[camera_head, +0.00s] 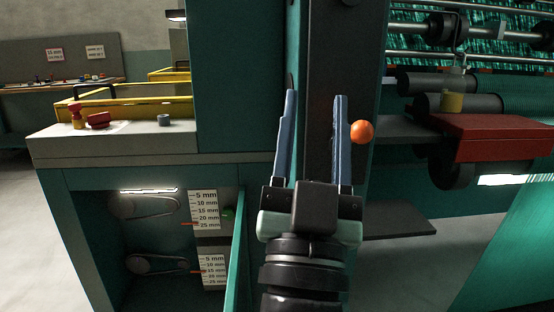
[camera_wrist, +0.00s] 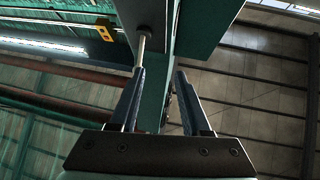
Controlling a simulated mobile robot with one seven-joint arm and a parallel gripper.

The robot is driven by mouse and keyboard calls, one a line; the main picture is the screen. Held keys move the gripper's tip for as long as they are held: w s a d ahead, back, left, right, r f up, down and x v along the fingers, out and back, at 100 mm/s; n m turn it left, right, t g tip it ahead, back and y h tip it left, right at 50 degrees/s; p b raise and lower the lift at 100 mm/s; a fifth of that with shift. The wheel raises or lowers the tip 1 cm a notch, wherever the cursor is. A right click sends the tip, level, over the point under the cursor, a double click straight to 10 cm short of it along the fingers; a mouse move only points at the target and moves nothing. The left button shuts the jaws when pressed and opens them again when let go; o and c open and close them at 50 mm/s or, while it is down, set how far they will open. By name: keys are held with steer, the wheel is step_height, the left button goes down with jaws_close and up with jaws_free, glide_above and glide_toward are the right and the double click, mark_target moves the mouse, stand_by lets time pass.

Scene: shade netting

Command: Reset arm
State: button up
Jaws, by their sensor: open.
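My gripper (camera_head: 315,95) is raised in the middle of the head view, its two blue-grey fingers pointing up and spread apart. Nothing shows between the fingers. An orange ball-shaped knob (camera_head: 362,132) appears just right of the right finger; I cannot tell whether they touch. Behind the fingers is a dark upright column (camera_head: 338,30) of the green machine. In the wrist view my gripper (camera_wrist: 159,72) is also open and empty, with a metal rod (camera_wrist: 142,45) close to its left fingertip.
A grey-topped bench (camera_head: 110,145) with yellow rails, a red knob (camera_head: 76,116) and scale plates (camera_head: 204,210) below stands at left. At right are rollers, green netting and a red block (camera_head: 490,137). Open floor (camera_head: 20,235) shows at far left.

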steer(key=s+a+r+n+t+y+p, duration=0.1)
steer(key=s+a+r+n+y, duration=0.1)
steer(key=s+r, duration=0.35)
steer(key=s+a+r+n+y, duration=0.2)
steer(key=s+r+y, duration=0.15)
steer(key=r, duration=0.25)
step_height(320, 180, up, 30)
steer(key=h+p, duration=0.1)
steer(key=p, duration=2.9)
steer(key=shift+w+r+m+p, duration=0.15)
steer(key=shift+w+m+p, duration=0.15)
steer(key=shift+m+p, duration=0.1)
steer(key=shift+d, duration=0.15)
